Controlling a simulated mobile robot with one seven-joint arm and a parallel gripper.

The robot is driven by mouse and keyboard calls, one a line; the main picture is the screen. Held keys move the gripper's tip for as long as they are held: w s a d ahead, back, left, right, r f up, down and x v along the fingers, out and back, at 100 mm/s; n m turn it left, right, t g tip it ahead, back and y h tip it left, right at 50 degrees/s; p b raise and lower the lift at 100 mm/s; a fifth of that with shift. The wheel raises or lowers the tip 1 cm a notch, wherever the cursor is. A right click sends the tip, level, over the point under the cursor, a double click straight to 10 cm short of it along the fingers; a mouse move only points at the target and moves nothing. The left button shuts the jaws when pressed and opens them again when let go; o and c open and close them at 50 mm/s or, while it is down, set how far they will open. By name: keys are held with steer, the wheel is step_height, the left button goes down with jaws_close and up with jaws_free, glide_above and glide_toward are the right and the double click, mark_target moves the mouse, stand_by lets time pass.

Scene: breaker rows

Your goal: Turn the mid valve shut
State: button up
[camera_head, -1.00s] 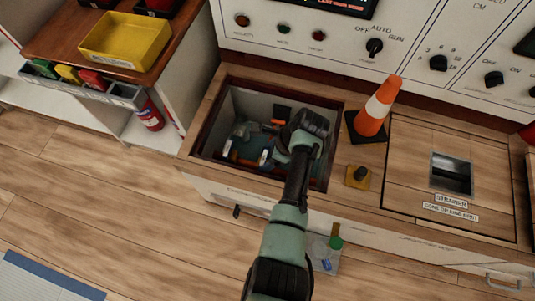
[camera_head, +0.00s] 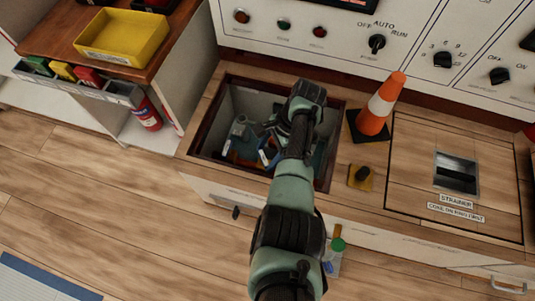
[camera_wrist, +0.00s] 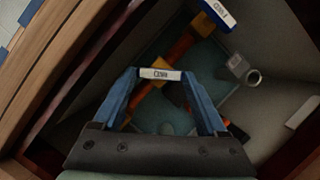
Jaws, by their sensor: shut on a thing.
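In the wrist view, my gripper's two blue fingers (camera_wrist: 160,88) reach into the open well. They are shut on a valve handle with a white tag (camera_wrist: 160,74) between their tips; the small lettering is hard to read. Orange parts (camera_wrist: 178,48) show behind and beside the fingers. A second blue piece with a white tag (camera_wrist: 220,13) stands at the top, apart from the fingers. In the head view, my wrist and hand cover the gripper and part of the well; a white-tagged handle (camera_head: 266,157) shows left of the arm.
The well's wooden rim (camera_head: 198,128) and inner walls enclose the valves closely. An orange cone (camera_head: 376,105) and a yellow plate with a black knob (camera_head: 361,176) stand right of the well. A control panel (camera_head: 330,27) rises behind.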

steer(key=n+b, duration=0.1)
steer(key=n, duration=0.1)
steer(key=n+g+b, duration=0.1)
steer(key=n+h+b, duration=0.1)
steer(key=n, duration=0.1)
steer(key=shift+w+a+f+n+g+b, duration=0.15)
steer(key=shift+w+n+g+b, duration=0.1)
steer(key=shift+n+g+b, duration=0.05)
steer(key=shift+a+n+g+h+b, duration=0.1)
steer(key=shift+n+g+h+b, duration=0.3)
steer(key=shift+n, duration=0.75)
steer(key=shift+a+n+g+h+b, duration=0.1)
steer(key=shift+n+g+h+b, duration=0.1)
steer(key=shift+n+h+b, duration=0.7)
steer(key=shift+n+y, duration=0.4)
steer(key=shift+n, duration=0.05)
steer(key=o, duration=1.1)
steer(key=shift+w, duration=0.1)
steer(key=v, duration=1.3)
steer(key=shift+b, duration=0.4)
